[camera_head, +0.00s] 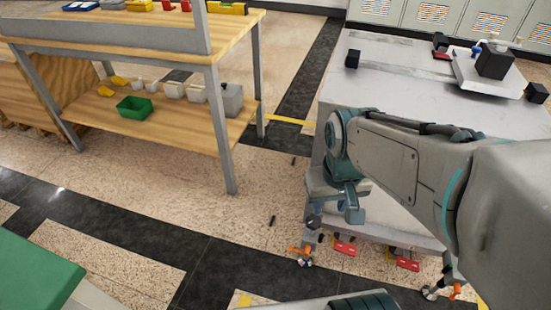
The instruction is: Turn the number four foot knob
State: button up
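A grey metal gantry table (400,80) stands at the right on feet with casters. One foot has an orange part (303,255) at its lower left corner. Another foot with an orange part (436,293) stands at the lower right, partly behind my arm. Foot numbers are too small to read, so I cannot tell which knob is number four. My gripper (350,212) points down beside the table's near left corner, above and right of the left foot. Its fingertips are small and partly hidden, and I cannot see whether it touches anything.
Red labelled parts (345,248) sit low under the table edge. A wooden workbench (160,110) with a green bin (138,106) stands at the left. A green surface (35,270) is at the lower left. The floor between is mostly clear, with a small dark object (272,220).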

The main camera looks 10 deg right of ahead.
aim_at(313, 222)
jog(key=u, duration=1.5)
jog(key=k, duration=0.95)
jog(key=z, duration=1.1)
jog(key=i, duration=0.5)
